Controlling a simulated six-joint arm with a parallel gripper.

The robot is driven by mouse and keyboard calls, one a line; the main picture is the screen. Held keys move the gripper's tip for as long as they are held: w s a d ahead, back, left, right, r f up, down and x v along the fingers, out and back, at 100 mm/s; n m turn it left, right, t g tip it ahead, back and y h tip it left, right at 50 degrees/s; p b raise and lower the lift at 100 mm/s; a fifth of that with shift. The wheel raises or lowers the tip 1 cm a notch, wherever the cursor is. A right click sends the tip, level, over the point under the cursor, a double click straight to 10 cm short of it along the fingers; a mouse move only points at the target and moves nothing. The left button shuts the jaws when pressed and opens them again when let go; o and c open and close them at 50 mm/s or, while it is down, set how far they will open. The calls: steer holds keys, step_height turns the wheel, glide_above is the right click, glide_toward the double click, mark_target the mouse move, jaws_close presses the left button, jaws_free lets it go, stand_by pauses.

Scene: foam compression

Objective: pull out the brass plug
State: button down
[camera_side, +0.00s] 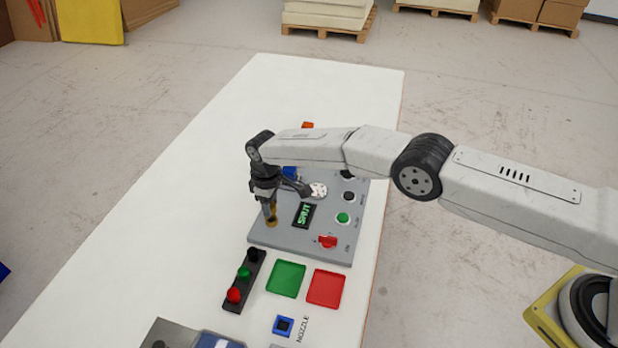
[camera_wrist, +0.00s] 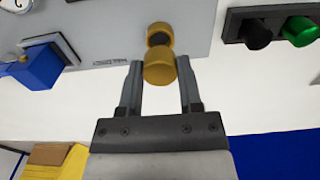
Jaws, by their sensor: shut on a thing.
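The brass plug (camera_wrist: 160,71) is between the two fingertips of my gripper (camera_wrist: 158,66) in the wrist view, and the jaws are shut on it. Behind it, at the grey panel (camera_wrist: 110,35), is a brass collar (camera_wrist: 160,31) with a dark part in it; I cannot tell whether the plug is still seated there. In the side view my gripper (camera_side: 268,203) points down at the panel's left edge, and a brass part (camera_side: 271,218) shows below the fingers. The panel (camera_side: 284,238) lies on the white table.
In front lie a button strip (camera_side: 244,281), a green tray (camera_side: 286,279) and a red tray (camera_side: 326,288). The table's left side is clear.

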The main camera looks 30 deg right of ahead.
steer(key=shift+r, duration=0.7)
steer(key=shift+r, duration=0.7)
steer(key=shift+r, duration=0.2)
steer(key=shift+s, duration=0.1)
